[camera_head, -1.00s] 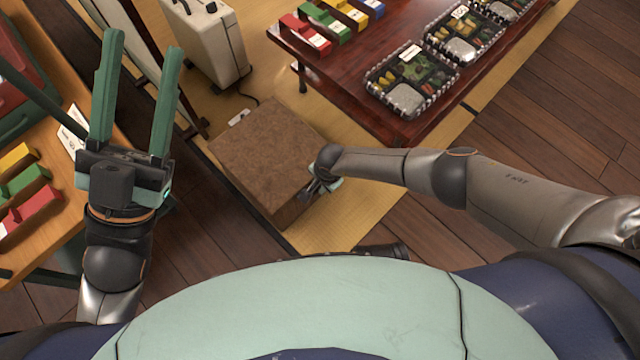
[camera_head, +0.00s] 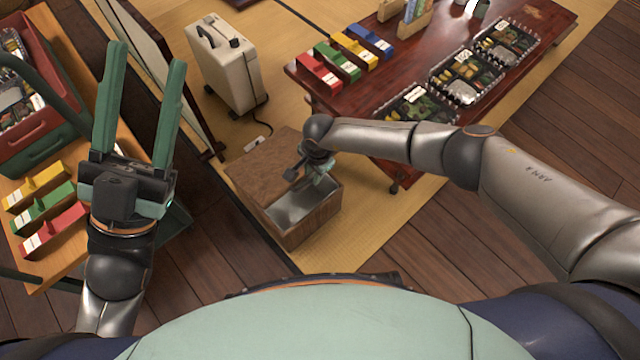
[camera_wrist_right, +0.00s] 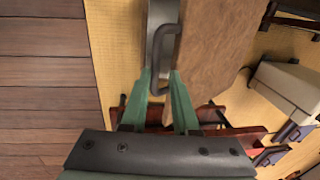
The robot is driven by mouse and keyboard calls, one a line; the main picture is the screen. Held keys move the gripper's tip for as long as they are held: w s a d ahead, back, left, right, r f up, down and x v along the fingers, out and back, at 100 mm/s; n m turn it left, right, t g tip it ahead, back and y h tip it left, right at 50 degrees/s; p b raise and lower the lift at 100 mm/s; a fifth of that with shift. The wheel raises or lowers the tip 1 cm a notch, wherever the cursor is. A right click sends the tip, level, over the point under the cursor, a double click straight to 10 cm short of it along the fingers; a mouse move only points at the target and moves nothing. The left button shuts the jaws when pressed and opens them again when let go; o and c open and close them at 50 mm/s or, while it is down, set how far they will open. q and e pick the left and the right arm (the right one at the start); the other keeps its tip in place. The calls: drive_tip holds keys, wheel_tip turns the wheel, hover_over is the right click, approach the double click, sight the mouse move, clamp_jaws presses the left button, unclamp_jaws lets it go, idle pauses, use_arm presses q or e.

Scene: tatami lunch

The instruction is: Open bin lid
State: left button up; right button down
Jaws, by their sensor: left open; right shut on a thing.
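The brown wooden bin (camera_head: 312,222) stands on the tatami in the head view, with its metal-lined inside partly uncovered at the near right. Its brown lid (camera_head: 258,165) covers the far-left part; it also shows in the right wrist view (camera_wrist_right: 212,50). My right gripper (camera_head: 318,172) is over the bin's right side, partly hidden by its wrist. In the right wrist view my right gripper (camera_wrist_right: 162,80) is shut on the dark loop handle (camera_wrist_right: 163,50) of the lid. My left gripper (camera_head: 146,62) is open, empty and raised at the left, away from the bin.
A low red-brown table (camera_head: 400,100) with bento boxes (camera_head: 465,65) and colored blocks (camera_head: 338,62) stands behind and right of the bin. A cream suitcase (camera_head: 222,65) stands behind it. A wooden bench (camera_head: 85,250) with colored blocks is at the left.

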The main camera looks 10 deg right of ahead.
use_arm(q)
drive_tip(key=shift+f, duration=0.15)
use_arm(e)
drive_tip(key=shift+w+a+r+t, duration=0.3)
drive_tip(key=shift+w+a+r, duration=0.6)
drive_tip(key=shift+w+r, duration=0.2)
drive_tip(key=shift+w, duration=0.1)
drive_tip(key=c, duration=0.9)
unclamp_jaws()
drive_tip(key=shift+f, duration=0.15)
use_arm(q)
drive_tip(key=shift+w, duration=0.1)
